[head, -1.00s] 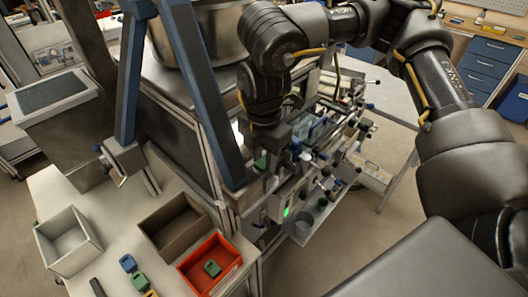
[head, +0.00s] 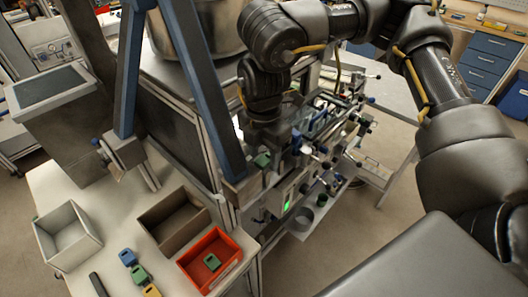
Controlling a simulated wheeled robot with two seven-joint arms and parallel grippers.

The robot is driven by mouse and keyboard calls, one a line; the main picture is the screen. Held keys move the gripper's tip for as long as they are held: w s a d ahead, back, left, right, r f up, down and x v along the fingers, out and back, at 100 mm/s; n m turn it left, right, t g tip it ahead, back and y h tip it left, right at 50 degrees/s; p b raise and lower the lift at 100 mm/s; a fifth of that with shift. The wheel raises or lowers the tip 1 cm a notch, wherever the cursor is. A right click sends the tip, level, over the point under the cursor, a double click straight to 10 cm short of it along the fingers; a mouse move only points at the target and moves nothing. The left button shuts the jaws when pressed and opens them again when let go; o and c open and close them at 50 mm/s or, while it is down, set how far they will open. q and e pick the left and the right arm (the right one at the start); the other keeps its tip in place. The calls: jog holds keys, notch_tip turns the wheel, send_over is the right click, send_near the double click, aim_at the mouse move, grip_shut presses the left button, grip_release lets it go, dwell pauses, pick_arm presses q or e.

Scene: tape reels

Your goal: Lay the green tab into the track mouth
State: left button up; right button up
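My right gripper (head: 266,128) points down over the track machine (head: 300,150), and its fingertips are dark and hard to make out. A small green piece (head: 262,160) shows just below it, at the near left end of the machine's track parts. I cannot tell whether the fingers touch this piece or whether it rests in the track mouth. Another green tab (head: 212,261) lies in the red tray (head: 232,270), and a green tab (head: 139,275) lies on the pale table among other tabs. My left gripper is not in view.
A brown tray (head: 150,222) and a white bin (head: 88,252) stand beside the red tray. Blue (head: 127,257) and yellow (head: 152,291) tabs lie in front. Blue frame struts (head: 205,90) rise left of my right arm. A green-lit panel (head: 287,206) is below the track.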

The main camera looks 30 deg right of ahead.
aim_at(263, 160)
jog(key=shift+r+p, duration=0.5)
jog(key=shift+r, duration=0.2)
jog(key=shift+w+r+b, duration=0.1)
jog(key=shift+r+b, duration=0.2)
jog(key=shift+b, duration=0.05)
notch_tip(263, 160, up, 11)
jog(key=b, duration=0.2)
